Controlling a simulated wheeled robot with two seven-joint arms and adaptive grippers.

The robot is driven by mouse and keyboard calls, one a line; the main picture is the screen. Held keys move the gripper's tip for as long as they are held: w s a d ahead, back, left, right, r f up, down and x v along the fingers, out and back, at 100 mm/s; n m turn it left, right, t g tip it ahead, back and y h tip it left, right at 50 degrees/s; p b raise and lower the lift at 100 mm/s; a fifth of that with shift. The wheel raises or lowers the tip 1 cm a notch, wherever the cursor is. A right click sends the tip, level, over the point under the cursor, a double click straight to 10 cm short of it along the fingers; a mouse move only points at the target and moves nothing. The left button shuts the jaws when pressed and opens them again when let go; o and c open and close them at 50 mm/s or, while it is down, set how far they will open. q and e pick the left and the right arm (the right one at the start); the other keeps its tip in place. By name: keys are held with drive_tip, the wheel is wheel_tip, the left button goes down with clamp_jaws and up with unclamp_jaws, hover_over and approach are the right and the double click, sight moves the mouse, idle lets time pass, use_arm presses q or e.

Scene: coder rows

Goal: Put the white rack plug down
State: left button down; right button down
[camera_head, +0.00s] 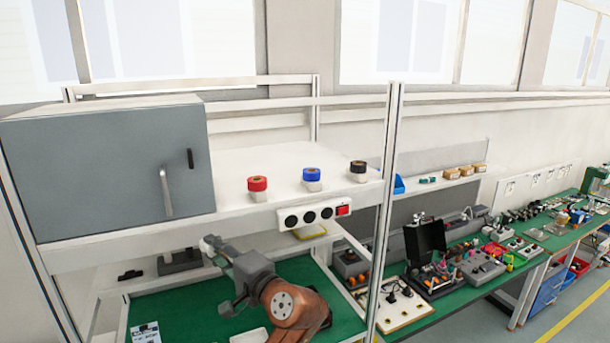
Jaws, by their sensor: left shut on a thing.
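My left gripper (222,256) is in front of the shelf unit, below the shelf edge and above the green worktop (188,308). It points to the left and is shut on a small pale piece at its tips, which looks like the white rack plug (208,243). Most of the plug is hidden by the fingers and blends with the pale background. It appears clear of the worktop. My right gripper does not show.
A dark stand (180,261) is behind the gripper. A post (384,200) stands right.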

use_arm(q)
drive_tip(key=s+a+r+n+g+y, duration=0.1)
drive_tip(key=a+r+n+g+y, duration=0.2)
drive_tip(key=a, duration=0.5)
drive_tip(key=s+a+r+n+g, duration=0.1)
drive_tip(key=s+a+r+g, duration=0.1)
drive_tip(key=a+r, duration=0.35)
wheel_tip(320, 180, down, 34)
drive_tip(key=w+d+m+t+h, duration=0.1)
drive_tip(key=d+m+t+h, duration=0.1)
drive_tip(key=m+t+h, duration=0.75)
drive_tip(key=s+d+f+m+t+h, duration=0.1)
drive_tip(key=s+d+f+m+h, duration=0.1)
drive_tip(key=s+f+h, duration=0.35)
drive_tip(key=s+d+f+m+t+h, duration=0.1)
drive_tip(key=s+d+f+m+h, duration=0.15)
drive_tip(key=s+f, duration=0.5)
drive_tip(key=s+d+f+m+g+h, duration=0.1)
drive_tip(key=s+d+f+m+h, duration=0.15)
drive_tip(key=s, duration=0.35)
drive_tip(key=s+d+f+m+g+h, duration=0.1)
drive_tip(key=s+d+f+m+h, duration=0.1)
drive_tip(key=s+d+f+h, duration=0.3)
drive_tip(key=w+r+n+t+y, duration=0.2)
drive_tip(key=w+r+n+y, duration=0.25)
drive_tip(key=r+y, duration=0.35)
wheel_tip(320, 180, down, 17)
drive_tip(key=b, duration=1.6)
drive_tip(key=shift+s+a+y, duration=0.2)
drive_tip(key=shift+s+y, duration=0.1)
